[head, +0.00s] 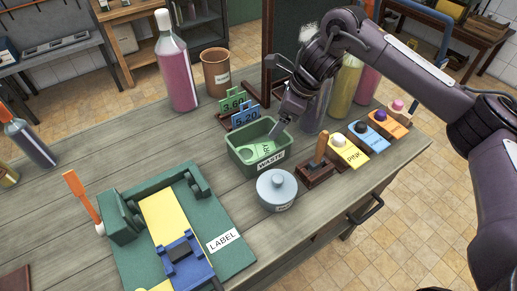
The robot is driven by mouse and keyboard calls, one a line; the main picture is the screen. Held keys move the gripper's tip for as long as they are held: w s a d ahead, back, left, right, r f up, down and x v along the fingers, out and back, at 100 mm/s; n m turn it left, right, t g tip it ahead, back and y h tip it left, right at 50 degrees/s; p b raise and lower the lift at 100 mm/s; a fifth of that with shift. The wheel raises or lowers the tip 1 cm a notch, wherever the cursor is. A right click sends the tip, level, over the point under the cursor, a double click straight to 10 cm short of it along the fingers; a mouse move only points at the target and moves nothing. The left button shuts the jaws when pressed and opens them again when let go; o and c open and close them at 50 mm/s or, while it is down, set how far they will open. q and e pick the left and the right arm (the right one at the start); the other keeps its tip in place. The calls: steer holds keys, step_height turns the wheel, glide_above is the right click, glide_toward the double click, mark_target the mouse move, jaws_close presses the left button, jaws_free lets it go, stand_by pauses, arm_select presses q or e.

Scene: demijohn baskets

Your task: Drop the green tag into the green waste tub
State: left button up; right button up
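The green waste tub (276,158), with a "WASTE" label on its front, stands on the table in the middle of the head view. A light green tag (258,150) with dark lettering shows inside the tub, low between its walls. My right gripper (277,130) reaches in from the upper right and points down at the tub's back right rim. Its fingertips are small and dark, so I cannot tell whether they are apart or touch the tag. My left gripper is not in view.
A grey lidded pot (277,188) stands just in front of the tub. A rack with price tags (238,110) stands behind. A green label jig (215,222) fills the front left.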

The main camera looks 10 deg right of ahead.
steer(key=v, duration=0.7)
steer(key=shift+r+p, duration=0.15)
steer(key=shift+p, duration=0.15)
